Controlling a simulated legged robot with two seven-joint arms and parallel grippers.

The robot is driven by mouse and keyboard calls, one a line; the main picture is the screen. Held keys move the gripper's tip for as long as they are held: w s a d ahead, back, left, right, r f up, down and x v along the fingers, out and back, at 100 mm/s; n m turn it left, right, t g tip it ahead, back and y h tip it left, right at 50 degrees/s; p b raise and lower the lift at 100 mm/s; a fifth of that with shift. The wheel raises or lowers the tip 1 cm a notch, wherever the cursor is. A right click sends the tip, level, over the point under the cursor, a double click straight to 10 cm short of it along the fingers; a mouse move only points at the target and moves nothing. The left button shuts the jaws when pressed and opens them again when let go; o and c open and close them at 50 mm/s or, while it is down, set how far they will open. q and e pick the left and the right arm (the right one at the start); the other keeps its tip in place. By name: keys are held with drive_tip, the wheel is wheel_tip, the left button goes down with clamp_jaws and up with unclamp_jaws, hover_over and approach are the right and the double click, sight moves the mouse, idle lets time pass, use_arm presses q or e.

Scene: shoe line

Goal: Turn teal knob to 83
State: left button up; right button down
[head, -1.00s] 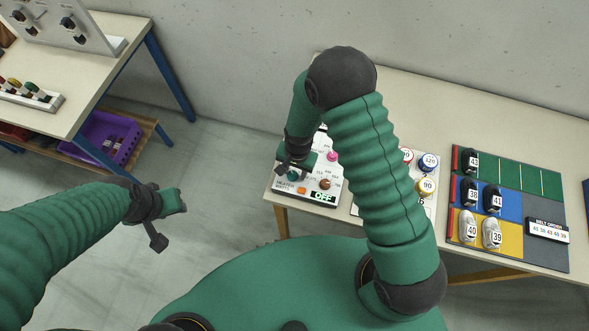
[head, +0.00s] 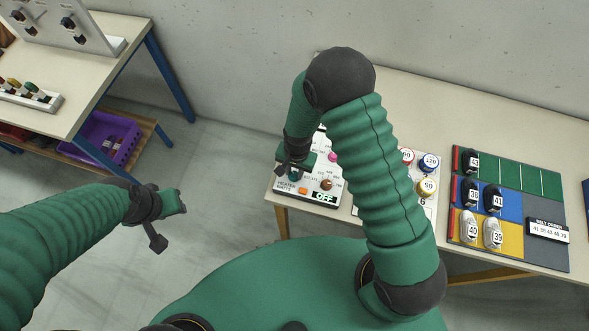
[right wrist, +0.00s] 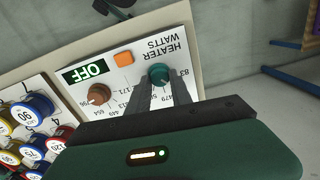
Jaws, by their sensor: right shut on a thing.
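The teal knob (right wrist: 159,73) sits on the white heater panel (right wrist: 178,45), which is marked HEATER WATTS. In the right wrist view the number 83 is printed beside the knob, with other numbers around it. My right gripper (right wrist: 158,84) has its two fingers on either side of the knob and is shut on it. In the head view my right gripper (head: 293,170) covers most of the knob. The knob's pointer cannot be made out. My left gripper (head: 172,202) is in the air left of the table, away from the panel; its jaws are unclear.
The panel also has an orange button (right wrist: 124,59), a brown knob (right wrist: 99,94), a pink knob (head: 333,157) and a display reading OFF (right wrist: 86,72). Numbered spools (head: 428,187) stand to the right. A coloured board with shoes (head: 510,210) lies further right.

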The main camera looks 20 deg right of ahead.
drive_tip(key=shift+s+a+f, duration=0.1)
drive_tip(key=shift+s+a, duration=0.05)
drive_tip(key=shift+s, duration=0.1)
drive_tip(key=shift+n, duration=0.7)
drive_tip(key=n, duration=0.3)
drive_tip(key=shift+b, duration=0.3)
drive_tip(key=shift+n+g, duration=0.3)
drive_tip(key=shift+n, duration=1.3)
drive_tip(key=c, duration=1.1)
unclamp_jaws()
drive_tip(key=shift+c, duration=0.2)
